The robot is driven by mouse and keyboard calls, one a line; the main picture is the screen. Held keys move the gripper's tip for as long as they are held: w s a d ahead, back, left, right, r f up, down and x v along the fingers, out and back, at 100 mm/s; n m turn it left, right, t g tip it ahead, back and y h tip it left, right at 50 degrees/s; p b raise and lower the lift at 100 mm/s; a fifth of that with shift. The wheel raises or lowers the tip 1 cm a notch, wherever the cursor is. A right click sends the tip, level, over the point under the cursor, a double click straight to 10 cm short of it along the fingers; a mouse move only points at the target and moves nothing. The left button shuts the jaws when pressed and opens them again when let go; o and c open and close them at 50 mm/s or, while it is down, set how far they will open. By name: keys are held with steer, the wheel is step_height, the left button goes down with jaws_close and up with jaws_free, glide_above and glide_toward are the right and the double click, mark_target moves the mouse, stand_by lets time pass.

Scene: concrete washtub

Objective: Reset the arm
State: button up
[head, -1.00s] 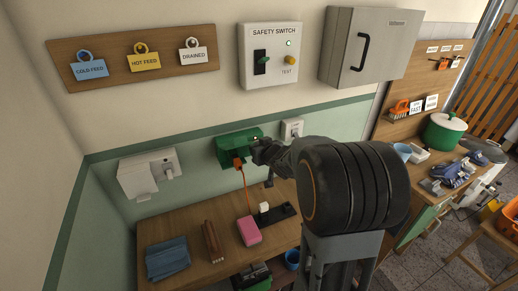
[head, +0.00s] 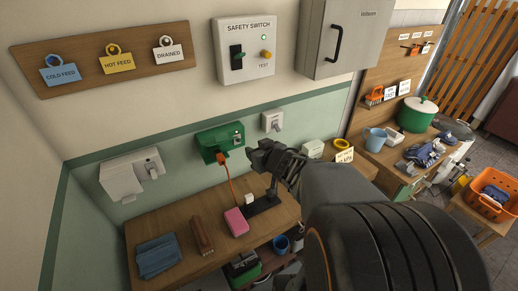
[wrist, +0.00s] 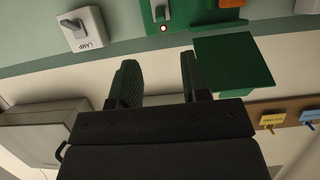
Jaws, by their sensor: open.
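My gripper (head: 264,158) is open and empty in front of the wall, just right of and below the green socket box (head: 212,142) in the head view. My arm reaches up to it from the lower right. An orange plug with its cord (head: 222,157) is in the box. In the wrist view the two fingers of my gripper (wrist: 159,75) stand apart with nothing between them. The wrist view, which is turned over, shows the green box (wrist: 188,12) with a lit red lamp, a green flap (wrist: 233,62) and the LAMP switch (wrist: 83,28).
The safety switch (head: 247,48) and grey cabinet (head: 343,38) hang above. An orange basket (head: 492,200) stands far right.

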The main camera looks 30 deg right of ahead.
steer(key=shift+s+r, duration=0.25)
steer(key=shift+s, duration=0.35)
steer(key=s+d+f+m+g+h, duration=0.3)
steer(key=s+d+f+g+h, duration=0.15)
steer(key=s+g, duration=0.25)
steer(key=s+a+r+n+g+y, duration=0.1)
steer(key=s+a+y, duration=0.1)
steer(key=a, duration=0.5)
steer(key=s+a+r+n+g+y, duration=0.1)
steer(key=s+a+r+y, duration=0.1)
steer(key=a, duration=0.6)
steer(key=shift+s+a+r+n, duration=0.2)
steer(key=shift+s+n, duration=0.2)
steer(key=shift+s, duration=0.05)
steer(key=shift+y, duration=0.25)
